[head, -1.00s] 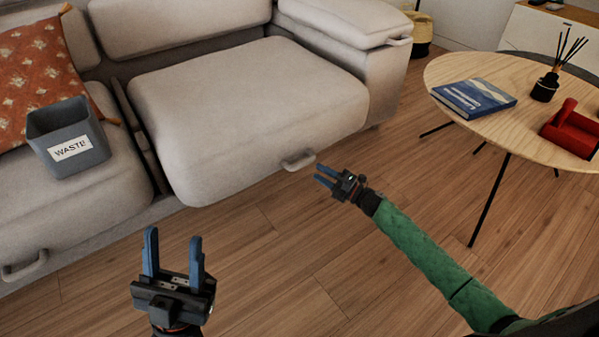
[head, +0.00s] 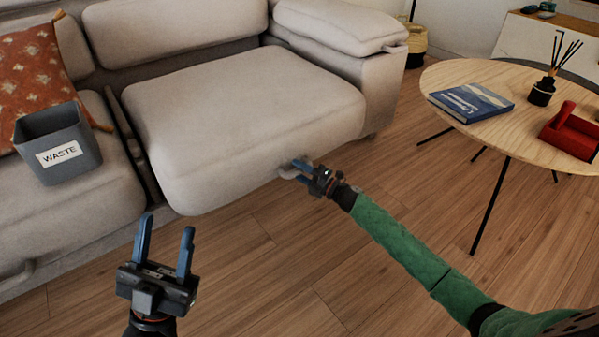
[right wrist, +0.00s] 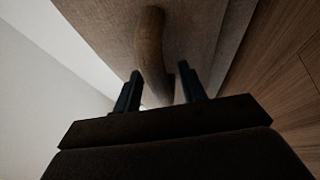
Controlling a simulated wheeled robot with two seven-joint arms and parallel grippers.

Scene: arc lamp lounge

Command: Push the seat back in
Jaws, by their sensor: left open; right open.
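The grey sofa seat (head: 235,115) sticks out in front of the seat section to its left. Its handle (head: 290,172) is on the front face and is partly hidden by my right gripper (head: 300,170). In the right wrist view the handle (right wrist: 149,50) runs down to the space between the two fingers of the open right gripper (right wrist: 158,90); I cannot tell whether they touch it. My left gripper (head: 165,245) is open and empty above the floor, in front of the sofa's left part.
A grey waste bin (head: 57,150) stands on the left seat beside an orange patterned cushion (head: 35,75). A round wooden table (head: 510,120) at the right holds a blue book (head: 470,102), a reed diffuser (head: 543,90) and a red object (head: 573,132). The wooden floor between is clear.

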